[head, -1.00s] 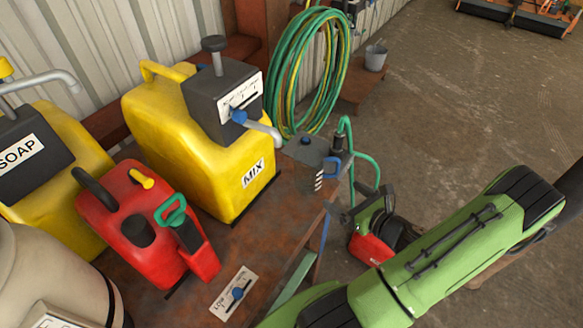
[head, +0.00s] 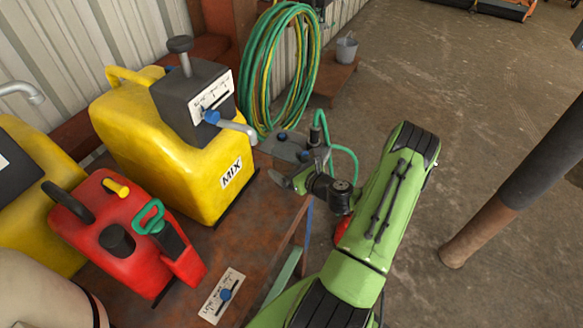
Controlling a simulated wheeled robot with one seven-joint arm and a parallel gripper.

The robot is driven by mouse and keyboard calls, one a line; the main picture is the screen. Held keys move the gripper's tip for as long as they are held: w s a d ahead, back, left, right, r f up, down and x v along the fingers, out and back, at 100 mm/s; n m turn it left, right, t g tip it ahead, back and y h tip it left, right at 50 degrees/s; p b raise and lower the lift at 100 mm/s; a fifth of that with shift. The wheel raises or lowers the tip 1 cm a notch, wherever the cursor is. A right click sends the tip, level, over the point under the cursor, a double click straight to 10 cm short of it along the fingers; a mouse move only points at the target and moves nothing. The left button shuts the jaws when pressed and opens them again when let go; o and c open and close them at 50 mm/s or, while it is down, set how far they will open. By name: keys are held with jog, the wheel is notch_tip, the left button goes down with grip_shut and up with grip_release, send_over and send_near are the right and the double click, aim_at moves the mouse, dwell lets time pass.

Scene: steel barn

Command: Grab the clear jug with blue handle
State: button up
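My gripper (head: 287,181) is at the table's right edge, just in front of the container and lower in the picture. I cannot tell whether it touches the container, and its fingers are too small and overlapped to read as open or shut.
A yellow MIX container (head: 165,150) with a grey spout stands left of my gripper. A red can (head: 120,235) with a green handle is nearer. A coiled green hose (head: 283,65) hangs behind. A brown post (head: 480,225) stands right on open floor.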

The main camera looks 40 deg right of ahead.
jog(key=shift+s, duration=0.1)
jog(key=c, duration=0.8)
jog(key=shift+r, duration=0.1)
